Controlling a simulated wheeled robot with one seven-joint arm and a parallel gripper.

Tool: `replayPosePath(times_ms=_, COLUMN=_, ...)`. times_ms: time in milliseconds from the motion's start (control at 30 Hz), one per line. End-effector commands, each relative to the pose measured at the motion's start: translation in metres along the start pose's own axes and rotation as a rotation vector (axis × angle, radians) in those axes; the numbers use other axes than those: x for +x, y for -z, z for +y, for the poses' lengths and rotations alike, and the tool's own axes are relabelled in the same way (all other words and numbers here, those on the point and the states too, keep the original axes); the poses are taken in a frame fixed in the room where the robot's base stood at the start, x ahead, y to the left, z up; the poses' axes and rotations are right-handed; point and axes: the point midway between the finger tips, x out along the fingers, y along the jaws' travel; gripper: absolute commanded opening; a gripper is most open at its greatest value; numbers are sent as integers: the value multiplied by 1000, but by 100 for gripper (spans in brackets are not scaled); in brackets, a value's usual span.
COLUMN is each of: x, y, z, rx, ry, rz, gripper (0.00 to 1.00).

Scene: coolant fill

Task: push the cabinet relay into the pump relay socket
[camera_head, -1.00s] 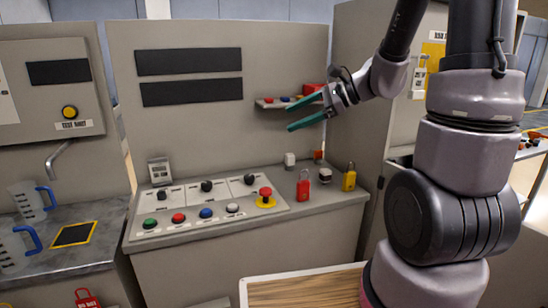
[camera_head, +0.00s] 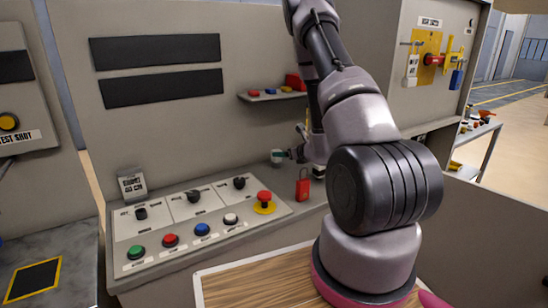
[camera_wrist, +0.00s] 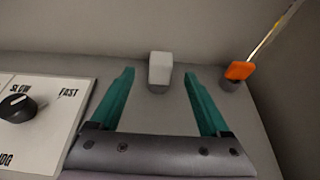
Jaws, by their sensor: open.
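In the wrist view a pale grey-white block (camera_wrist: 160,66) stands upright on a dark base on the console top. An orange block (camera_wrist: 240,70) sits on a dark round base to its right. Neither has a readable label, so I cannot tell which is the cabinet relay or the pump relay socket. My gripper (camera_wrist: 160,84) is open and empty. Its two teal fingers point toward the pale block, one to each side in the picture; contact is not visible. In the head view my gripper (camera_head: 283,156) is low over the console's back right, partly hidden by my arm.
A red padlock (camera_head: 303,186) stands just in front of my gripper. A red emergency button (camera_head: 264,199), knobs and coloured buttons fill the console's left. A small shelf (camera_head: 270,96) with coloured pieces is above. A slanted rod (camera_wrist: 272,32) rises beside the orange block.

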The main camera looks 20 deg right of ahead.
Motion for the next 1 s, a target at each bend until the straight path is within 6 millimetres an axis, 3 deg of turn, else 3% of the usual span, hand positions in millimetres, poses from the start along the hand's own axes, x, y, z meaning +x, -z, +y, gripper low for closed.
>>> replayPosePath(times_ms=600, x=70, y=-1, z=-1, rx=-1, ry=-2, rz=0, gripper=80)
replayPosePath(times_ms=867, x=72, y=-1, z=-1, rx=-1, ry=-2, rz=1, gripper=80)
replayPosePath(times_ms=1000, x=72, y=-2, z=-1, rx=-1, ry=-2, rz=1, gripper=26)
